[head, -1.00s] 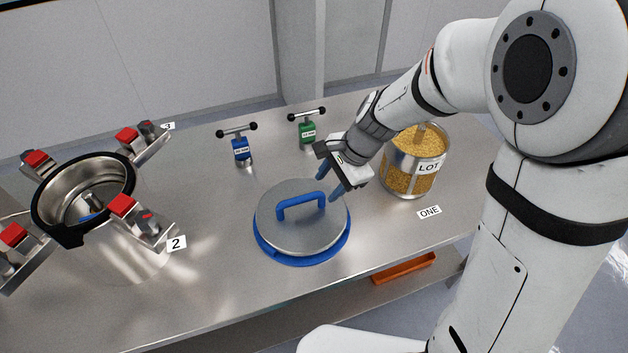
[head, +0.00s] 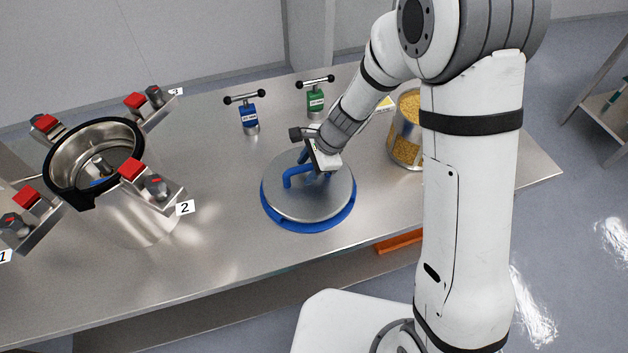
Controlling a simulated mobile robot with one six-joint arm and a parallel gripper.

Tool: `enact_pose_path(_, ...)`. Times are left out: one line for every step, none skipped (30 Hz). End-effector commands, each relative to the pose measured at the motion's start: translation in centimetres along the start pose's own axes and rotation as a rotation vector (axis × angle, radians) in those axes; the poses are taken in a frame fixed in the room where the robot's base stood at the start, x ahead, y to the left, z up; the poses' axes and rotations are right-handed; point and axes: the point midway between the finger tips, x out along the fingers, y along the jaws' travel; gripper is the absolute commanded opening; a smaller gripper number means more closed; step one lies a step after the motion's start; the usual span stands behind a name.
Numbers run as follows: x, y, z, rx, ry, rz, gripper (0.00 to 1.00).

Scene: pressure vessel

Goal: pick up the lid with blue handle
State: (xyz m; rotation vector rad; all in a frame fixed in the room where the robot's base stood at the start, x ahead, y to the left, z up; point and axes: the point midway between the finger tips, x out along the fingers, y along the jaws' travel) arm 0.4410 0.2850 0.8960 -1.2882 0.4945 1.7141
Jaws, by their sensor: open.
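The round steel lid (head: 300,207) lies flat on a blue ring (head: 318,226) on the steel table. Its blue handle (head: 289,178) stands up from the middle of the lid, and its right part is hidden by my gripper. My gripper (head: 318,178) is open, with blue fingers pointing down at the right part of the handle. I cannot tell whether the fingers touch the handle or straddle it.
An open steel vessel (head: 140,213) with red-topped clamps (head: 135,168) stands at the left. A blue tool (head: 249,118) and a green tool (head: 316,100) stand behind the lid. A container of yellow grains (head: 406,147) is at the right, partly behind my arm.

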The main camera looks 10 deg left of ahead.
Motion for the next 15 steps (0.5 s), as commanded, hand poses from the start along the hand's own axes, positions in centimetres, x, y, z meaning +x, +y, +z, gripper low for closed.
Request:
enact_pose_path(-0.01,-0.01,0.02,-0.001,0.0,0.0,0.43)
enact_pose_path(-0.02,-0.01,0.02,-0.001,0.0,0.0,0.43)
enact_pose_path(-0.02,-0.01,0.02,-0.001,0.0,0.0,0.43)
enact_pose_path(-0.02,0.0,0.03,-0.001,0.0,0.0,0.43)
enact_pose_path(-0.02,0.0,0.03,-0.001,0.0,0.0,0.41)
enact_pose_path(-0.02,0.0,0.04,-0.001,0.0,0.0,0.38)
enact_pose_path(-0.03,0.01,0.04,-0.001,0.0,0.0,0.35)
enact_pose_path(-0.03,0.01,0.04,-0.001,0.0,0.0,0.33)
enact_pose_path(-0.03,0.01,0.05,-0.002,0.0,0.0,0.29)
enact_pose_path(-0.03,0.01,0.05,-0.002,0.0,0.0,0.27)
enact_pose_path(-0.03,0.01,0.06,-0.002,0.0,0.001,0.24)
enact_pose_path(-0.03,0.01,0.06,-0.002,0.0,0.001,0.21)
enact_pose_path(-0.03,0.01,0.06,-0.002,0.0,0.001,0.19)
enact_pose_path(-0.03,0.01,0.07,-0.002,0.0,0.001,0.16)
enact_pose_path(-0.03,0.0,0.07,-0.002,0.0,0.0,0.13)
